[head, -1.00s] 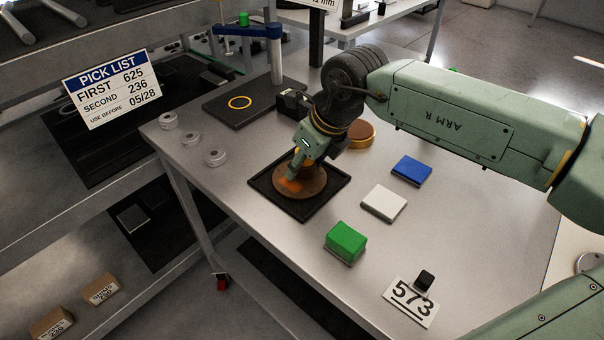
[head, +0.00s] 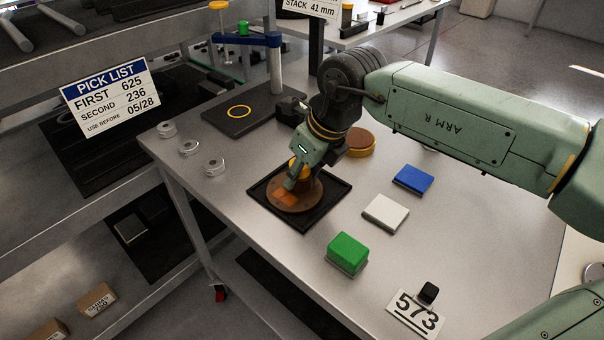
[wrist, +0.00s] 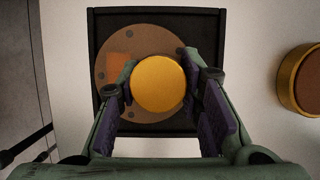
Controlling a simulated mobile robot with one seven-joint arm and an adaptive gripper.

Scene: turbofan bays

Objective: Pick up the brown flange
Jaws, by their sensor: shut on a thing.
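The brown flange (head: 306,197) is a round disc with an orange patch and a raised yellow hub (wrist: 158,83). It is over the black square tray (head: 335,205), off centre toward its left side. My gripper (head: 298,174) reaches down over it and is shut on the flange by the hub. In the wrist view my fingers (wrist: 165,88) stand on both sides of the hub, and the flange (wrist: 110,95) shows beyond the left finger. I cannot tell whether the flange touches the tray floor.
A second round brown part with a yellow rim (head: 361,143) stands behind my gripper. Blue (head: 413,179), white (head: 386,211) and green (head: 347,253) blocks lie at the right. Small grey parts (head: 189,147) line the left edge. A blue-armed stand (head: 245,40) is behind.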

